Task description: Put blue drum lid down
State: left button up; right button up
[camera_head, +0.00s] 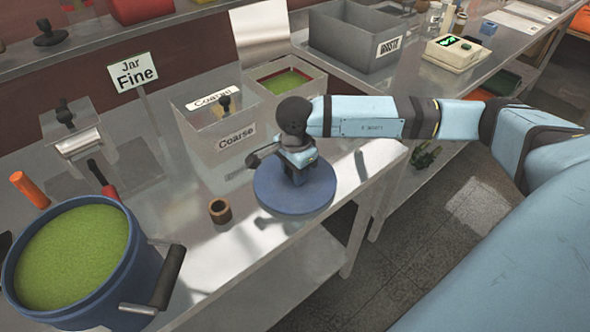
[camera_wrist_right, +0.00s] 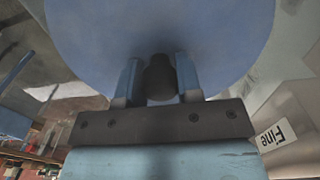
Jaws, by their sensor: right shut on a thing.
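The blue drum lid (camera_head: 296,201) is a flat blue disc. It hangs over the front edge of the metal table, and I cannot tell its height above the table. My right gripper (camera_head: 297,172) is shut on the lid's dark knob, above the disc. In the right wrist view the two fingers of the gripper (camera_wrist_right: 159,80) sit on either side of the dark knob (camera_wrist_right: 159,77), with the lid (camera_wrist_right: 220,35) filling the top. The blue drum (camera_head: 95,295) stands open at the lower left, full of green powder. My left gripper is not in view.
The metal table (camera_head: 200,275) has some bare room around a small brown cup (camera_head: 219,211). A lidded Coarse box (camera_head: 212,140) and an open box of green powder (camera_head: 290,85) stand behind. A grey Waste bin (camera_head: 352,40) is farther back. The drum's handle (camera_head: 167,280) sticks out rightward.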

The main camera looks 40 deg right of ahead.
jog(key=shift+f, duration=0.2)
jog(key=o, duration=1)
jog(key=shift+c, duration=0.2)
jog(key=shift+r, duration=0.1)
jog(key=shift+r, duration=0.1)
jog(key=shift+r, duration=0.2)
notch_tip(320, 180, up, 11)
jog(key=shift+f+b, duration=0.2)
jog(key=shift+b, duration=0.2)
jog(key=shift+r, duration=0.55)
